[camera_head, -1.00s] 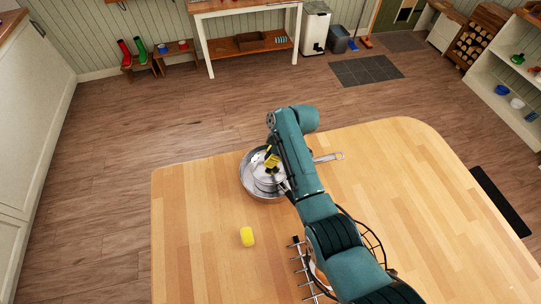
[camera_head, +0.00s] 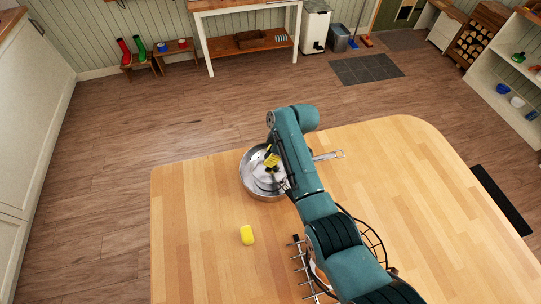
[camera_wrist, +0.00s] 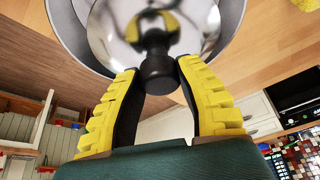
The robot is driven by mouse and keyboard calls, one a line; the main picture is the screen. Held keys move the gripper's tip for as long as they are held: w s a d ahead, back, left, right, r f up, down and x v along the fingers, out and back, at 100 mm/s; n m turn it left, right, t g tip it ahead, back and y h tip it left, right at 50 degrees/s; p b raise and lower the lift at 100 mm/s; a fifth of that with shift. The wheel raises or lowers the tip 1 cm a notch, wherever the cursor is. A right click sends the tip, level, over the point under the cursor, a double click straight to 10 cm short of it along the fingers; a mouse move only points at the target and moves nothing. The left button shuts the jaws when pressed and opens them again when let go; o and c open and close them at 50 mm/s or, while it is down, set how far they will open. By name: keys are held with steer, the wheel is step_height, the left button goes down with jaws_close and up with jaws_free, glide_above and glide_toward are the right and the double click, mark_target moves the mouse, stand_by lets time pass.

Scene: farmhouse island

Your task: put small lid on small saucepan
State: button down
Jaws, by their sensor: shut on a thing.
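The small saucepan (camera_head: 248,187) is a shiny metal pan on the wooden island top, with its handle (camera_head: 329,156) pointing right. The small lid (camera_head: 263,180) is shiny metal and shows over the pan's opening. In the wrist view the lid (camera_wrist: 112,35) has a black knob (camera_wrist: 158,75), and the saucepan's rim (camera_wrist: 64,32) shows around and behind it. My gripper (camera_head: 271,162), with yellow-padded fingers, is shut on the lid's knob. In the wrist view the fingers (camera_wrist: 158,78) stand on both sides of the knob. I cannot tell whether the lid touches the pan's rim.
A yellow sponge-like block (camera_head: 247,235) lies on the island top (camera_head: 200,210) in front of the pan. A wire rack (camera_head: 302,268) and a round wire basket (camera_head: 374,240) are beside and partly under my arm. The island top is clear at left and far right.

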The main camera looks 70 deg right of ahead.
steer(key=shift+f+b, duration=0.45)
steer(key=shift+f, duration=0.1)
steer(key=c, duration=0.7)
jaws_free()
step_height(320, 180, up, 6)
steer(key=p, duration=0.5)
steer(key=shift+w+a, duration=0.1)
